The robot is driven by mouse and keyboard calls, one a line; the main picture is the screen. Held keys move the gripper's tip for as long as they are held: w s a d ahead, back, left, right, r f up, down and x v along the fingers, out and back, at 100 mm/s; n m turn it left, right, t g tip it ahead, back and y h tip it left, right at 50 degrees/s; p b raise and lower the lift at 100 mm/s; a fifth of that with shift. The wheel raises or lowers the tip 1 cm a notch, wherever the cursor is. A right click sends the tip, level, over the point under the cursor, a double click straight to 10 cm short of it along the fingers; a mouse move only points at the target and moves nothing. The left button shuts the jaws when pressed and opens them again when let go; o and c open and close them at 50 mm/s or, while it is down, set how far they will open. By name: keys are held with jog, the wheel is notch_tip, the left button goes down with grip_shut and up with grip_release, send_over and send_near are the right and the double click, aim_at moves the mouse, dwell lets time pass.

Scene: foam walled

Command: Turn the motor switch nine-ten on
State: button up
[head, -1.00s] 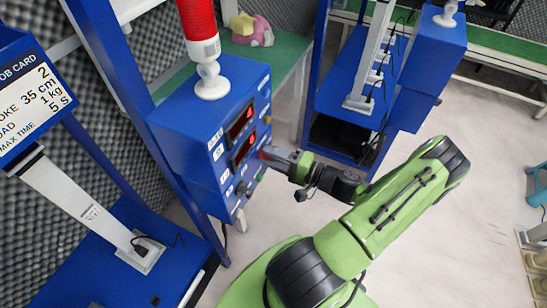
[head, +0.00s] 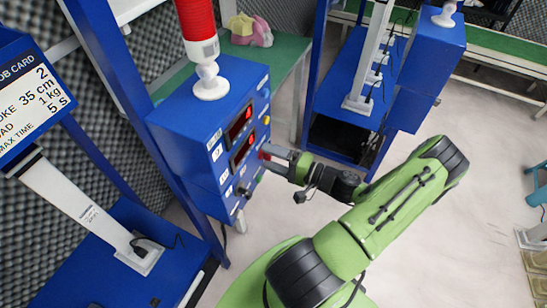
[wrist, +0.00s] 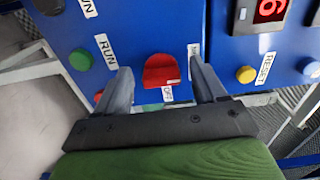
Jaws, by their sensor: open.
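The blue control box (head: 185,135) stands left of my arm, with a red beacon on top. In the wrist view a red switch (wrist: 161,71) sits on its blue panel, with an OFF label (wrist: 167,94) just below it. A partly hidden label (wrist: 193,62) lies beside it at the right finger. My gripper (wrist: 163,82) is open, one finger on each side of the red switch; I cannot tell whether either touches it. In the head view my gripper (head: 268,152) is at the box's front panel and hides part of it.
A green button (wrist: 81,60) with a RUN label is left of the fingers. A yellow button (wrist: 246,75) with a RESET label is to the right, below a lit red display (wrist: 269,10). Another blue station (head: 429,50) stands behind right. Pale floor lies open right of the box.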

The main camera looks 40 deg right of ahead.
jog(key=shift+s, duration=0.1)
jog(key=p+v, duration=0.1)
jog(key=v, duration=1.4)
jog(key=shift+s, duration=0.3)
jog(key=shift+d, duration=0.15)
